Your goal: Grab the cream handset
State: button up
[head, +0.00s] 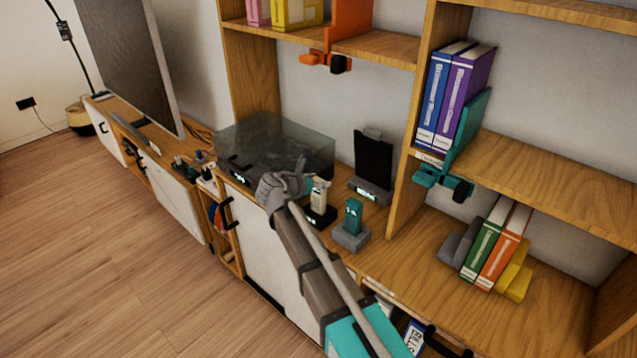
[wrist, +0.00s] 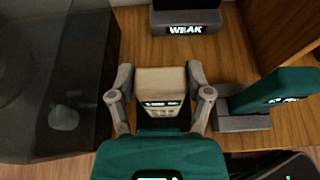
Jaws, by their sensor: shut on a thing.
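The cream handset (head: 319,196) stands upright at its dark base (head: 318,217) on the wooden shelf, beside the smoky clear box. In the wrist view the cream handset (wrist: 161,80) sits between the two grey fingers of my gripper (wrist: 160,70), one on each side, and my gripper is shut on it. Its small lit display faces the wrist camera. In the head view my gripper (head: 303,183) reaches it from the left, and I cannot tell whether the handset is fully seated in its base.
A teal handset (head: 354,214) in a grey base stands close on the right, also in the wrist view (wrist: 275,90). A dark device (head: 373,158) in a stand marked WEAK (wrist: 185,28) is behind. The smoky box (head: 275,147) is on the left. Shelf dividers and books are on the right.

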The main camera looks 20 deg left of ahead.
jog(key=shift+r+p, duration=0.55)
jog(key=shift+r, duration=0.2)
jog(key=s+d+r+p, duration=0.2)
jog(key=s+r+p, duration=0.9)
jog(key=s, duration=0.2)
jog(key=shift+s+d, duration=0.35)
jog(key=shift+s, duration=0.05)
jog(key=shift+w, duration=0.1)
